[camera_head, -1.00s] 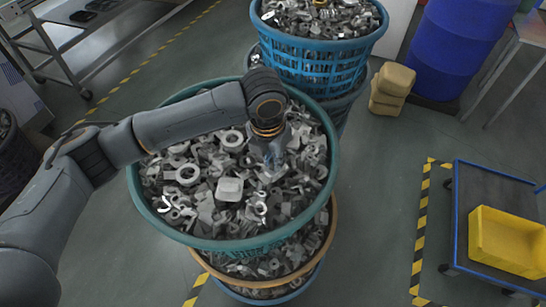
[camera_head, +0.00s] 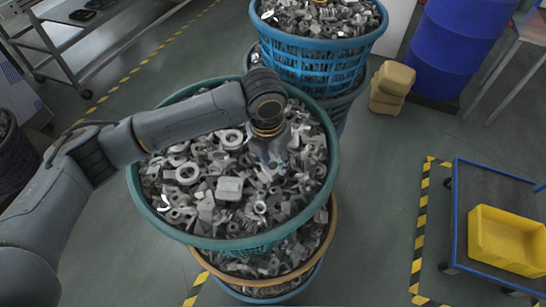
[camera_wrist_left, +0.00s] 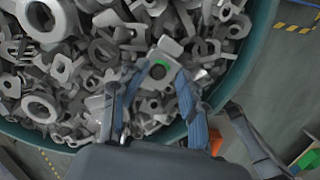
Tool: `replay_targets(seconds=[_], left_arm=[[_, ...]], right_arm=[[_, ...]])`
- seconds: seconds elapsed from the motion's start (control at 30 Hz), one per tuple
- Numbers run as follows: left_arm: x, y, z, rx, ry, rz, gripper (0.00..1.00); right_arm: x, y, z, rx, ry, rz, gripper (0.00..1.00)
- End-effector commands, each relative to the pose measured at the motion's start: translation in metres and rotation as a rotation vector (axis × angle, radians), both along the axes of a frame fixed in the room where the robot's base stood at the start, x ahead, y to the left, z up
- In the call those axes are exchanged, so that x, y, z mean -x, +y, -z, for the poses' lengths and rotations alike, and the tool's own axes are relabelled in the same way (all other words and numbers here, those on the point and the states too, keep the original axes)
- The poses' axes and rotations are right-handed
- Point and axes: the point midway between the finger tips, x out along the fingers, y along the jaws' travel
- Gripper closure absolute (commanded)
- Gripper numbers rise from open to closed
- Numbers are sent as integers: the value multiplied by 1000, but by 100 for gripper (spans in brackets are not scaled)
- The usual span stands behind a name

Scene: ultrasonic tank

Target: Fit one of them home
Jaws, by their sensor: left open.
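Grey metal parts (camera_head: 229,188) of many shapes, some rings and some blocks, fill a teal basket (camera_head: 331,185) in the head view. My left gripper (camera_head: 276,160) points down over the right part of this heap. In the left wrist view my left gripper (camera_wrist_left: 153,82) is open, with a finger on each side. A grey part with a round hole and a green mark (camera_wrist_left: 158,63) lies between or just beyond the fingertips. I cannot tell whether the fingers touch it. Nothing is visibly held. My right gripper is not in view.
The teal basket stands on other full baskets. A blue basket (camera_head: 316,61) of parts stands behind it. A yellow bin (camera_head: 507,241) sits on a blue-framed cart (camera_head: 456,200) at the right. A blue barrel (camera_head: 455,45) stands at the back. The floor before the cart is clear.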

Motion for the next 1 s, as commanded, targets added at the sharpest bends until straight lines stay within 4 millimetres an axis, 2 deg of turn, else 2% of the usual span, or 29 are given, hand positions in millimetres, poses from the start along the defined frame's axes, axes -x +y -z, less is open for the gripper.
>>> replay_targets(seconds=[0.17,0.27,0.5,0.7,0.83,1.0], left_arm=[[-1,0,-4,0,-2,-1,58],[0,1,-16,2,-3,0,58],[5,4,-66,2,-6,1,58],[9,6,-102,0,-2,1,58],[11,7,-114,1,-1,0,58],[12,8,-120,-1,-1,0,58]], right_arm=[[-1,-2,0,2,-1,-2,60],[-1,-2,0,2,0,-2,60],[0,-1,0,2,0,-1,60],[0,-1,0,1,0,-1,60],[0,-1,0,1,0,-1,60],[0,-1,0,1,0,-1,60]])
